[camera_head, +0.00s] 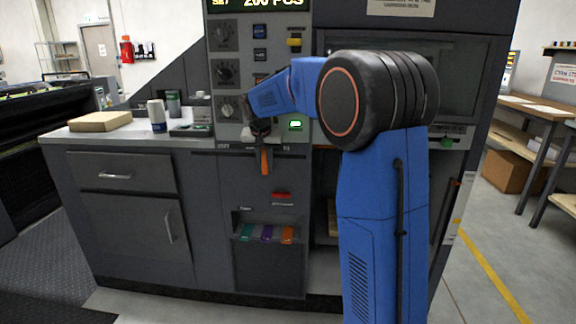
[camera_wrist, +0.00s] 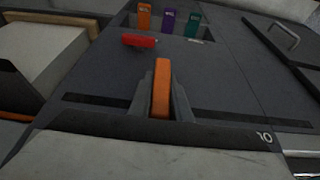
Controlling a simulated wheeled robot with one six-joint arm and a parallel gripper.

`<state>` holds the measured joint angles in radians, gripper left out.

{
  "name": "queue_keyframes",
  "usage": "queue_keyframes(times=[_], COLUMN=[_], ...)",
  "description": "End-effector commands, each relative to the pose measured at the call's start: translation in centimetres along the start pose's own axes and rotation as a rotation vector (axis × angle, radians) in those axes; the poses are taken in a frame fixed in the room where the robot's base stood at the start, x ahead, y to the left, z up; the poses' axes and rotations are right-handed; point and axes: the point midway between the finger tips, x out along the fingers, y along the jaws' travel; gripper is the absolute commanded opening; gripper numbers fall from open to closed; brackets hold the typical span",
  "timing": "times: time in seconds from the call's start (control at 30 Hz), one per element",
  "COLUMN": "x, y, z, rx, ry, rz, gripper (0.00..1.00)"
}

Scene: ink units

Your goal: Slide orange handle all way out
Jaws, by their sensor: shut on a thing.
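The orange handle (camera_head: 265,161) hangs from a dark horizontal slot in the grey cabinet front, below the control panel. It is near the middle of the slot in the head view. In the wrist view the orange handle (camera_wrist: 161,90) stands between the two dark fingers of my gripper (camera_wrist: 163,97), which are shut on it. The dark slot (camera_wrist: 95,101) runs to both sides of the handle. In the head view my gripper (camera_head: 261,130) is at the top of the handle, and my blue arm reaches in from the right. The slot's end labels are too small or cut off to read surely.
Below the handle are a red lever (camera_head: 282,195) and teal, purple and orange tabs (camera_head: 266,233) in a recess. A worktop (camera_head: 80,135) to the left holds a box and a cup. Dials and a green-lit button (camera_head: 295,124) are above.

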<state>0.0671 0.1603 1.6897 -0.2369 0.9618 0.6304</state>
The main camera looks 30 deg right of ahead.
Motion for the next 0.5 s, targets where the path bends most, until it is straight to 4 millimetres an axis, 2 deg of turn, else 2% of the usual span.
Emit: queue_keyframes(times=[0.03, 0.1, 0.5], x=[0.0, 0.1, 0.1], y=[-2.3, -4.8, -18.6], z=[0.1, 0.1, 0.1], rx=[-0.008, -0.008, -0.004], ry=[0.000, 0.000, 0.000], rz=[-0.003, -0.002, -0.002], gripper=[0.00, 0.00, 0.00])
